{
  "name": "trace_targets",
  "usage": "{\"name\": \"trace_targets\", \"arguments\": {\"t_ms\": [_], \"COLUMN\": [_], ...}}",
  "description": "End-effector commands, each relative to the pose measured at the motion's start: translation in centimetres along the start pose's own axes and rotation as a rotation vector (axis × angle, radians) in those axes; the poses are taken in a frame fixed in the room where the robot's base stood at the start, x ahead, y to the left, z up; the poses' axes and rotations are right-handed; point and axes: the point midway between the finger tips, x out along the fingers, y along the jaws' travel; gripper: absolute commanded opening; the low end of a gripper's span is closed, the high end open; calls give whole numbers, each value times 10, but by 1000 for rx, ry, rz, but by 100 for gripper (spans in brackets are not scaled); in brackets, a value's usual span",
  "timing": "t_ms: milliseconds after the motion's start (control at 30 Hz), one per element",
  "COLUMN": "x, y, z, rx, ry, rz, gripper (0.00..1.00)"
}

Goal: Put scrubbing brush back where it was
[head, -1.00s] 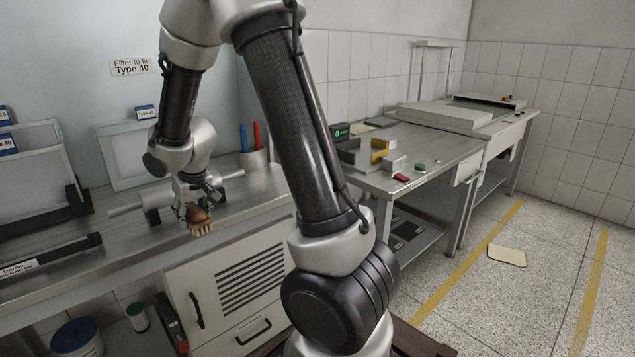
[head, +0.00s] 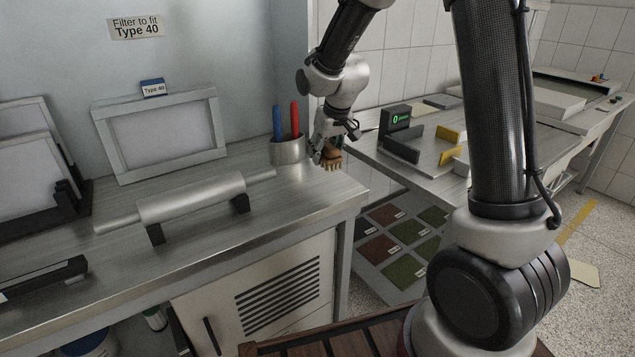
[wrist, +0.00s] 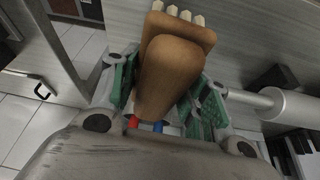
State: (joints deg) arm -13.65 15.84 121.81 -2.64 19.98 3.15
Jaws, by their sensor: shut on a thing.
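The scrubbing brush (head: 332,160) has a brown wooden body and pale bristles. My gripper (head: 322,150) is shut on it and holds it by the right end of the metal bench, near the pen cup. The bristles point down; I cannot tell if they touch the bench. In the wrist view the brush (wrist: 168,75) lies between the green finger pads of my gripper (wrist: 162,98), with its bristle tips at the top.
A metal cup (head: 288,150) with a blue and a red handle stands just left of my gripper. A roller (head: 190,198) rests on supports on the bench (head: 255,215). Framed screens (head: 160,138) stand behind. A second table (head: 400,172) with small blocks is to the right.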

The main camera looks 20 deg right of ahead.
Motion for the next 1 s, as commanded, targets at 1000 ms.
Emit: {"name": "trace_targets", "arguments": {"t_ms": [1000], "x": [87], "y": [-24], "z": [22], "rx": [-82], "ry": [4], "rz": [-45], "gripper": [24]}}
